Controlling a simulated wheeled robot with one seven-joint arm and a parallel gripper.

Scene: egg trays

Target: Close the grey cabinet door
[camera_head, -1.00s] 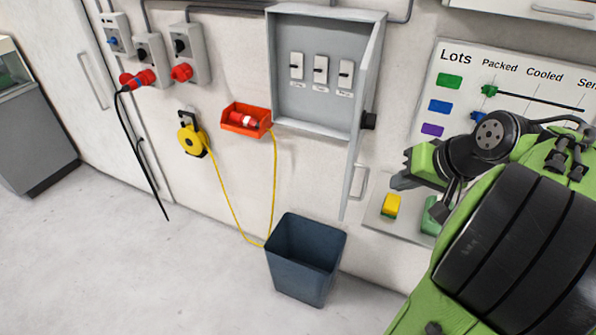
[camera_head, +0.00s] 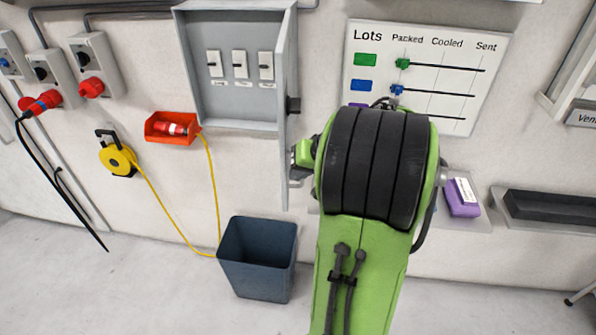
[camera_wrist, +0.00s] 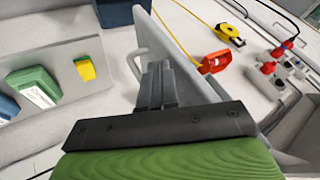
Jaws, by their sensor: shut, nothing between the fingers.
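The grey wall cabinet (camera_head: 236,125) stands open in the head view, with three white switches inside. Its grey door (camera_head: 288,115) stands out from the right side, seen nearly edge-on. In the wrist view, the door (camera_wrist: 182,45) slants behind my gripper (camera_wrist: 157,68), with a pale grey handle (camera_wrist: 137,62) beside the fingertips. My gripper is shut and empty, close to the door's outer side; I cannot tell whether it touches. In the head view, my arm hides most of the gripper and the handle.
A dark blue bin (camera_head: 258,275) stands on the floor below the cabinet. A yellow cable (camera_head: 212,175) runs from the red holder (camera_head: 160,138) to the yellow reel (camera_head: 117,160). A Lots board (camera_head: 480,50) hangs to the right, above a shelf with a purple block (camera_head: 462,200).

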